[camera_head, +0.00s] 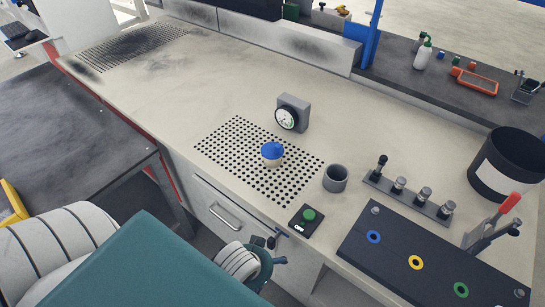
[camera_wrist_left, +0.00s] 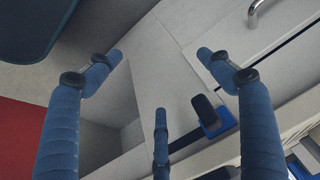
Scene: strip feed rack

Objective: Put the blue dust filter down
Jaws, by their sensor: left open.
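The blue dust filter (camera_head: 272,149) is a small blue dome on top of a pale, cream-coloured round piece (camera_head: 271,161). Both stand on the perforated patch (camera_head: 225,143) of the bench. My left gripper (camera_head: 277,250) is low at the bench front, by the drawer cabinet, well apart from the filter. In the left wrist view, the blue fingers of my left gripper (camera_wrist_left: 160,78) are spread with nothing between them. The filter is not in the left wrist view. My right gripper is in neither view.
A dial gauge (camera_head: 287,118) stands behind the filter and a grey cup (camera_head: 335,178) to its right. A green push button (camera_head: 308,215) sits near the front edge. A post rack (camera_head: 408,196), black panel (camera_head: 400,245) and black bin (camera_head: 508,165) fill the right. The bench's left part is clear.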

